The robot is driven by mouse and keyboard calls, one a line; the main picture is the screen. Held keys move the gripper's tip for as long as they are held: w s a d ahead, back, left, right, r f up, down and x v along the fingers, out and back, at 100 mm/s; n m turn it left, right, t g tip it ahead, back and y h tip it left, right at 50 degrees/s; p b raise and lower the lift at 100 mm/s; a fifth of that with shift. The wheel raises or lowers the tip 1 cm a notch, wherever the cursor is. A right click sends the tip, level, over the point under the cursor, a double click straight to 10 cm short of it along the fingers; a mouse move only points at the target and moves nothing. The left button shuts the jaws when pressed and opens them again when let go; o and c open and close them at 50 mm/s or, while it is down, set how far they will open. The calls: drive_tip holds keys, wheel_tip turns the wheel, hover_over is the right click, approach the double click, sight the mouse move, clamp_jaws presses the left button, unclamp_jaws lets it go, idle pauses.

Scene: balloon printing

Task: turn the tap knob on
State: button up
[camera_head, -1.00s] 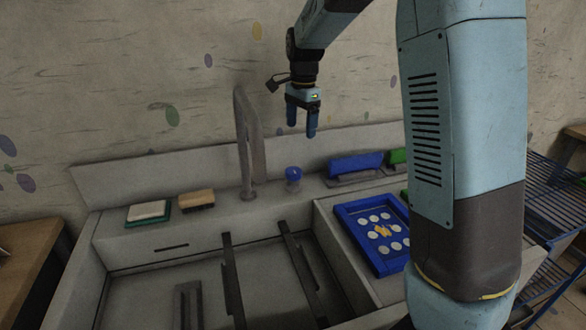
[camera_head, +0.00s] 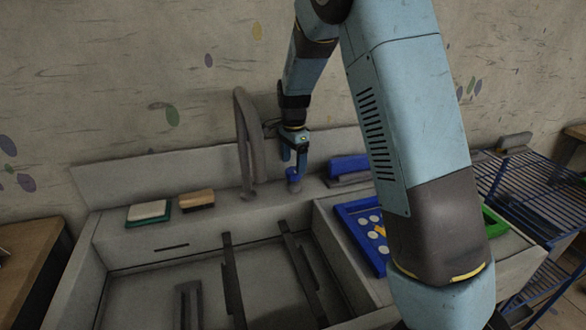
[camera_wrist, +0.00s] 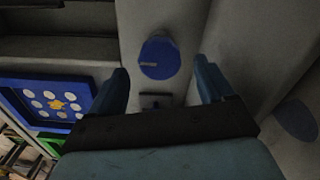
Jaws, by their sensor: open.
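The blue tap knob (camera_head: 293,175) stands on the sink's back ledge, right of the grey tap spout (camera_head: 247,150). In the wrist view the knob (camera_wrist: 160,58) is a round blue cap with a pale line across it, lying roughly left to right. My gripper (camera_head: 294,168) points down just above the knob. In the wrist view its two blue fingers (camera_wrist: 162,88) are apart, with the knob beyond the tips and between their lines. I cannot tell whether a finger touches the knob.
The sink basin has dark rails (camera_head: 232,275) across it. A sponge (camera_head: 147,210) and a brush (camera_head: 196,200) lie on the ledge at left. A blue-framed screen (camera_head: 362,228) lies right of the basin, and a blue squeegee (camera_head: 350,164) is behind it. The wall rises close behind.

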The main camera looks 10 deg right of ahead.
sight(293, 170)
drive_tip(key=shift+f, duration=1.55)
drive_tip(key=shift+c, duration=0.4)
drive_tip(key=c, duration=0.9)
drive_tip(key=shift+a, duration=0.1)
drive_tip(key=shift+c, duration=0.3)
